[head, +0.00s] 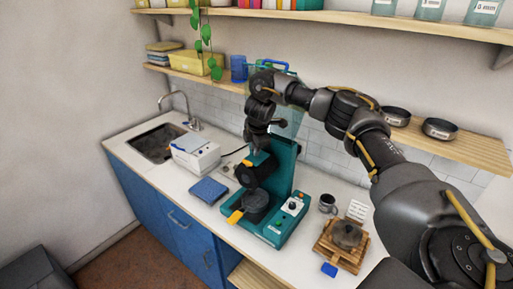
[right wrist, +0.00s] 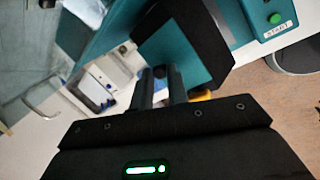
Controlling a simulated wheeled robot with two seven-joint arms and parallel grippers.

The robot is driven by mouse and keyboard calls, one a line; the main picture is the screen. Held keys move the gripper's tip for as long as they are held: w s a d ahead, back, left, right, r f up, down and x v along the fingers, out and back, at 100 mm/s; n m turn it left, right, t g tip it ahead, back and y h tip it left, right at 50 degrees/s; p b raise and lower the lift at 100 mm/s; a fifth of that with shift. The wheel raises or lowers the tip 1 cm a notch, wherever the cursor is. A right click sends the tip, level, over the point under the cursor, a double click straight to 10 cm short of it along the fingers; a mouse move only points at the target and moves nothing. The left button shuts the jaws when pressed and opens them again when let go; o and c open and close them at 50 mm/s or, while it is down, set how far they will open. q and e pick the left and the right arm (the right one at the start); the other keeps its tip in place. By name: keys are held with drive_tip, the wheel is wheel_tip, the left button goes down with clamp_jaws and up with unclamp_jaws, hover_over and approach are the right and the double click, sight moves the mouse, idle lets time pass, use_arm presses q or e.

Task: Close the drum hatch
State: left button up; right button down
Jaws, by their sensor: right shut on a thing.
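The teal roasting machine (head: 283,168) stands on the counter, with a black drum part on its front and a dark round tray (head: 255,206) below. My right gripper (head: 252,160) reaches down from above at the front of the drum. In the right wrist view its two fingers (right wrist: 160,78) are close together on a small dark knob (right wrist: 159,72). My left gripper is not in view.
A white box device (head: 195,152) and a blue pad (head: 209,190) lie left of the machine. A metal cup (head: 327,203) and a wooden stand (head: 340,252) are to its right. A shelf (head: 455,148) with dark bowls runs along the wall behind my arm.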

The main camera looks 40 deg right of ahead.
sight(255, 161)
drive_tip(key=shift+f+g, duration=0.15)
drive_tip(key=shift+g, duration=0.25)
drive_tip(key=c, duration=1.6)
unclamp_jaws()
drive_tip(key=shift+w+a, duration=0.1)
drive_tip(key=shift+c, duration=0.2)
drive_tip(key=b+v, duration=0.1)
drive_tip(key=v, duration=0.9)
drive_tip(key=shift+r, duration=0.35)
drive_tip(key=shift+a+f, duration=0.1)
drive_tip(key=shift+a, duration=0.1)
